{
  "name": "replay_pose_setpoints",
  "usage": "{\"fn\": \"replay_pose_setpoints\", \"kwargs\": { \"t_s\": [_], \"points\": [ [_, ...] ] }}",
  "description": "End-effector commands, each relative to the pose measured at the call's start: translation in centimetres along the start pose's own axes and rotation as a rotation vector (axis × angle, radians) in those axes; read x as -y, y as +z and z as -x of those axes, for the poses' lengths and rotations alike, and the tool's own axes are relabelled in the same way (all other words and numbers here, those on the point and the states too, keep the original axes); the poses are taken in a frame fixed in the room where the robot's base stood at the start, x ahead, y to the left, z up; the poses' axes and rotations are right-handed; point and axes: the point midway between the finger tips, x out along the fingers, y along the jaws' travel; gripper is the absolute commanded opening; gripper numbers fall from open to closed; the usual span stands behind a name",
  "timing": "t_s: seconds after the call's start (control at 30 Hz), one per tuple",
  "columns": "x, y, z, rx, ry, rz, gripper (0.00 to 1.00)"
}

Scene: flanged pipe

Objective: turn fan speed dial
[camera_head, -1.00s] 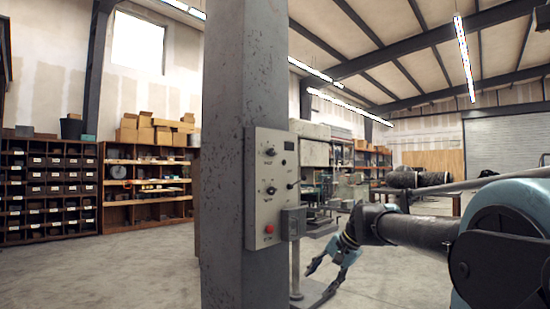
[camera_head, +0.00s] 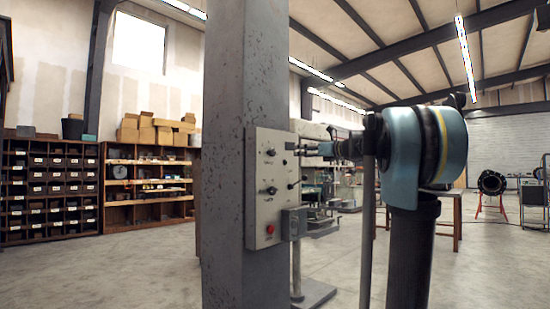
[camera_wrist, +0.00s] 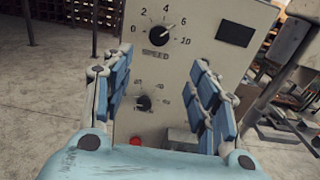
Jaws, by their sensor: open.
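A light control panel (camera_head: 266,205) is fixed to a grey column. Its upper dial, the black speed knob (camera_wrist: 159,36), shows in the wrist view with a scale from 0 to 10 around it. The knob's pale mark points up and right, near the 6. In the head view this dial (camera_head: 270,152) sits near the panel's top. A second dark dial (camera_wrist: 143,102) is lower on the panel. My gripper (camera_wrist: 160,62) is open and empty, its blue fingers in front of the panel, left and right below the speed knob. No contact with the knob shows.
A red button (camera_head: 270,229) is low on the panel, and a dark display (camera_wrist: 235,33) is right of the speed knob. A grey box (camera_head: 293,223) sticks out at the panel's right edge. The column (camera_head: 245,70) stands close by. Open floor (camera_head: 150,270) lies left.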

Motion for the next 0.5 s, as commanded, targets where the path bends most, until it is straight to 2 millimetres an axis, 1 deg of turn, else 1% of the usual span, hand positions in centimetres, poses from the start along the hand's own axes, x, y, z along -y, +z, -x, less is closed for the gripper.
{"fn": "replay_pose_setpoints", "kwargs": {
  "t_s": [0.17, 0.5],
  "points": [
    [-0.1, -0.1, -2.3, -0.001, 0.004, 0.002, 0.54],
    [-0.1, -0.1, -8.3, -0.002, 0.003, 0.003, 0.54]
  ]
}}
